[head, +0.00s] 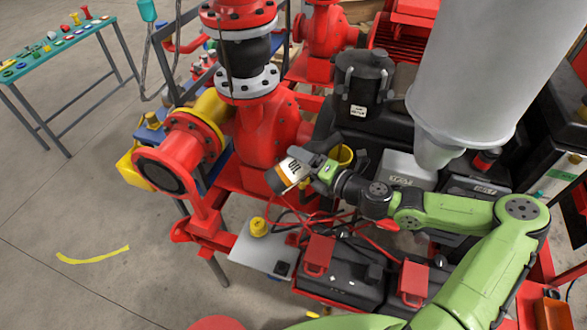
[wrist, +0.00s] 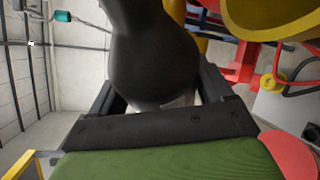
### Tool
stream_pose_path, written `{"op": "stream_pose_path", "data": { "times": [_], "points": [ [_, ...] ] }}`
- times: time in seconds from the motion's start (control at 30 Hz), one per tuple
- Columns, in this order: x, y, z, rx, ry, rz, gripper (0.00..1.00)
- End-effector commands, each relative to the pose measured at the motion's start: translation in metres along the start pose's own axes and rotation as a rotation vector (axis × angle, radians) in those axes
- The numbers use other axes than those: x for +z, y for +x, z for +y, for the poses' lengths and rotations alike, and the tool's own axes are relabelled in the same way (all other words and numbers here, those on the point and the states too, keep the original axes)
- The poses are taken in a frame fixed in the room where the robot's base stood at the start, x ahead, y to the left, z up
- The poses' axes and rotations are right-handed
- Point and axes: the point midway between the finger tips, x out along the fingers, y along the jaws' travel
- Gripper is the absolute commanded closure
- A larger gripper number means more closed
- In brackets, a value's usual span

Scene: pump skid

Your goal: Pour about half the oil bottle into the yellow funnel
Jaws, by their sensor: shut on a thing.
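The oil bottle (head: 287,173) has a white label reading OIL and a dark end. It is held tilted, well off upright, in my gripper (head: 312,166). The yellow funnel (head: 343,154) stands just right of and behind the gripper in the head view, partly hidden by it. In the wrist view the bottle (wrist: 152,55) is a large dark shape between the two dark fingers of my gripper (wrist: 160,95). The funnel (wrist: 270,14) shows large at the upper right, beside the bottle. No oil stream is visible, and the bottle's mouth cannot be made out.
Red pump flanges and pipework (head: 240,110) stand close left of the bottle. A black tank (head: 362,85) is behind the funnel, and a large grey cylinder (head: 475,70) hangs at the right. Black boxes with red parts (head: 345,275) lie below. Open floor is at the left.

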Motion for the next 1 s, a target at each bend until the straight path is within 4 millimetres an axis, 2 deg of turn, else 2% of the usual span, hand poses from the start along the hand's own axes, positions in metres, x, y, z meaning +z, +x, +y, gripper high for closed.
{"op": "stream_pose_path", "data": {
  "times": [1.0],
  "points": [
    [0.0005, 0.0001, 0.0045, 0.02, 0.041, -0.001, 0.59]
  ]
}}
